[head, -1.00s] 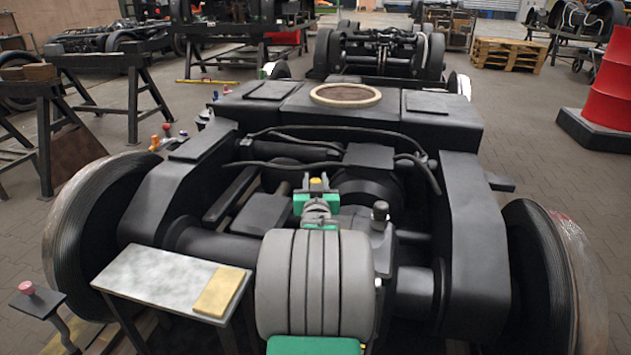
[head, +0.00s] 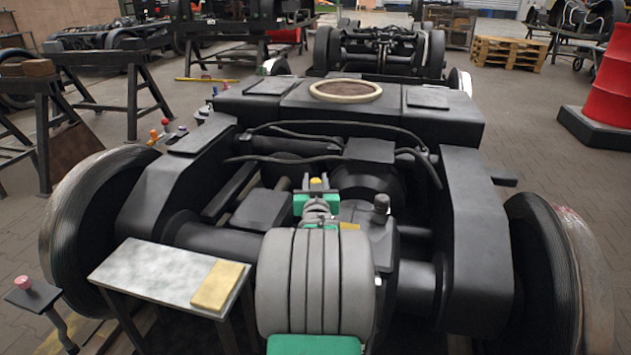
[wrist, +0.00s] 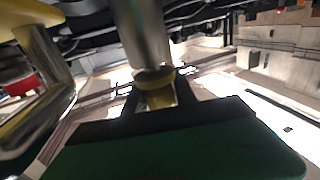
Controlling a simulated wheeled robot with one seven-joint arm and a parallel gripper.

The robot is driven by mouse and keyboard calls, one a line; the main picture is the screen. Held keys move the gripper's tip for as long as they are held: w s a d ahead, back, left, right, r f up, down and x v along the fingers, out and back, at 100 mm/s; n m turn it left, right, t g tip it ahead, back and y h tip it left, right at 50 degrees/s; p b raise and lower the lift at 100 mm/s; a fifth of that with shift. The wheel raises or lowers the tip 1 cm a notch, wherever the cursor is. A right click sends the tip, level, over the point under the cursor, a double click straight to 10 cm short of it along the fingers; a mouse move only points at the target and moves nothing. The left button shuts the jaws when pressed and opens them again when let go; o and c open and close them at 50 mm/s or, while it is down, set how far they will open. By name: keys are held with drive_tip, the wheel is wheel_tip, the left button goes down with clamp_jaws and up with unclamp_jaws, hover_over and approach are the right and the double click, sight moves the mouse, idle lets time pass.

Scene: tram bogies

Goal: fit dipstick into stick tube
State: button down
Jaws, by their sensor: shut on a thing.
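My gripper (head: 316,190), with green parts, is over the middle of the near black bogie (head: 478,230), seen from behind past my grey arm. It is shut on a yellow-ended piece (head: 317,182), which I take to be the dipstick. In the wrist view, the dark jaws (wrist: 158,105) close around its yellow, collared end (wrist: 155,78), and a grey cylindrical length runs up from it. Its far end cannot be made out. I cannot tell the stick tube for certain; a dark capped post (head: 381,204) stands on the housing right of my gripper. No contact between dipstick and tube can be seen.
A small table (head: 150,272) with a yellow pad (head: 216,286) stands at front left. Large wheels flank the bogie. Cables (head: 290,158) cross behind my gripper. A red drum (head: 612,85) stands at far right. Floor is free right of the bogie.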

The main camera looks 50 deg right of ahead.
drive_tip(key=shift+f+b, duration=0.5)
drive_tip(key=shift+f, duration=0.05)
drive_tip(key=c, duration=0.9)
unclamp_jaws()
drive_tip(key=p+v, duration=0.2)
drive_tip(key=v, duration=0.5)
drive_tip(key=shift+s+a, duration=0.3)
